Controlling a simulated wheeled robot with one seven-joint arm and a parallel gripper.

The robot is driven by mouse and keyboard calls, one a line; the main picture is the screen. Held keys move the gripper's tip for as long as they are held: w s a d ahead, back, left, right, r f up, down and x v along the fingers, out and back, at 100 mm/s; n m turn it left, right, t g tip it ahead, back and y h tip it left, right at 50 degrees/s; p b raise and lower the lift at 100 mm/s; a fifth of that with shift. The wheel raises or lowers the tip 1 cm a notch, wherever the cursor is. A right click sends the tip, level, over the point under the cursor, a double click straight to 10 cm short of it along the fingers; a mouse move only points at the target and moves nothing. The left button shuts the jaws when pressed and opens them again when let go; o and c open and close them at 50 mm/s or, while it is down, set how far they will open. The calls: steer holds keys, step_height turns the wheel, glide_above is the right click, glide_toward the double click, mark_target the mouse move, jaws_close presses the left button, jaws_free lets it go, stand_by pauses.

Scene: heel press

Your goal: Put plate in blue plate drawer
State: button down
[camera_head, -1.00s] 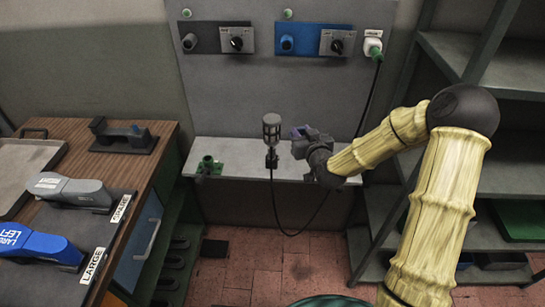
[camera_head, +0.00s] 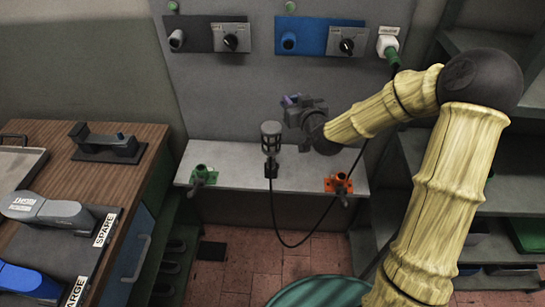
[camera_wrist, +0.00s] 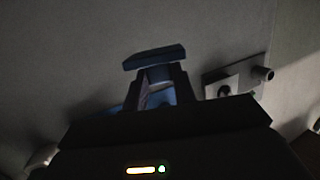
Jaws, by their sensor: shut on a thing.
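My gripper (camera_head: 293,101) is raised in front of the grey wall panel, above the shelf and to the right of the grey lamp-like tool. It is shut on a small flat blue piece, which I take to be the plate; it shows as a violet-blue bit (camera_head: 291,98) in the head view. In the wrist view the plate (camera_wrist: 155,57) lies across the fingertips, with a paler blue part between the fingers. A blue drawer front (camera_head: 130,262) with a grey handle is in the side of the wooden bench at left; it looks shut.
The shelf (camera_head: 225,158) carries a green fixture (camera_head: 200,176), the lamp-like tool (camera_head: 271,138) with a hanging cable, and an orange fixture (camera_head: 338,184). Grey and blue lasts lie on the bench (camera_head: 142,137). A green round top (camera_head: 318,290) stands low in front. Metal shelving is at right.

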steer(key=shift+w, duration=0.35)
steer(key=shift+s+r, duration=0.1)
steer(key=p, duration=0.3)
glide_above(290, 169)
step_height(290, 169, down, 24)
steer(key=shift+f, duration=0.2)
stand_by(0.4)
steer(key=shift+f, duration=1.85)
